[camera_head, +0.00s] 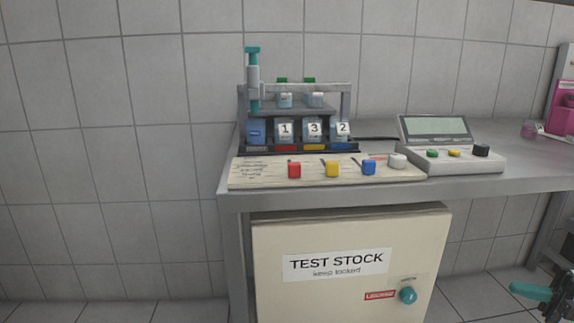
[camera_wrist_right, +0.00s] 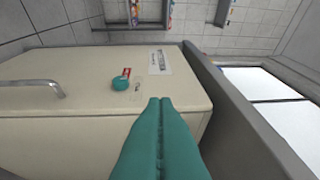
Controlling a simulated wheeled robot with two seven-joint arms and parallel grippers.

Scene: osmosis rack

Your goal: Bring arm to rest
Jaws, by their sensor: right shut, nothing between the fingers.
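My right gripper (camera_head: 530,291) shows at the lower right edge of the head view, its teal fingers pointing left. In the right wrist view its two teal fingers (camera_wrist_right: 160,101) lie side by side, shut, with nothing between them. The gripper is apart from the cream cabinet (camera_head: 340,237), to its right in the head view. The cabinet also shows in the right wrist view (camera_wrist_right: 60,125), with its teal knob (camera_wrist_right: 120,84) clear of the fingertips. My left gripper is not in view.
A steel table (camera_head: 300,197) stands above the cabinet, which is labelled TEST STOCK. On it are a rack (camera_head: 350,103) with numbered vessels, a panel (camera_head: 262,172) with coloured knobs, and a grey device (camera_head: 460,163) with a screen. A pink item (camera_head: 562,120) stands at the far right.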

